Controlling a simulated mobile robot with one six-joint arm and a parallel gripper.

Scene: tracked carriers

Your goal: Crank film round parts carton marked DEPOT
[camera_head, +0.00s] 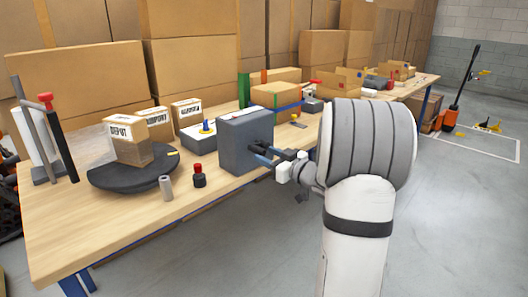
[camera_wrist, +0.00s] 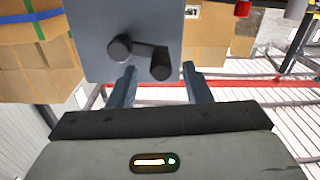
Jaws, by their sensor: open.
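The carton marked DEPOT (camera_head: 131,150) stands on a dark round turntable (camera_head: 108,181) at the table's left. A pale film roll (camera_head: 36,135) stands upright left of it, and a translucent sheet of film (camera_head: 88,148) spans toward the carton. A grey box (camera_head: 236,142) stands to the right; its black crank shows in the wrist view, with a hub (camera_wrist: 119,47) and a handle knob (camera_wrist: 160,64). My gripper (camera_head: 264,153) is open at the crank side of this box. In the wrist view, the knob appears between the fingertips (camera_wrist: 159,72); contact cannot be told.
Two labelled cartons (camera_head: 159,125) (camera_head: 186,113) stand behind the turntable. A grey cylinder (camera_head: 166,188) and a red-topped black piece (camera_head: 199,176) stand near the front edge of the wooden table (camera_head: 130,225).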

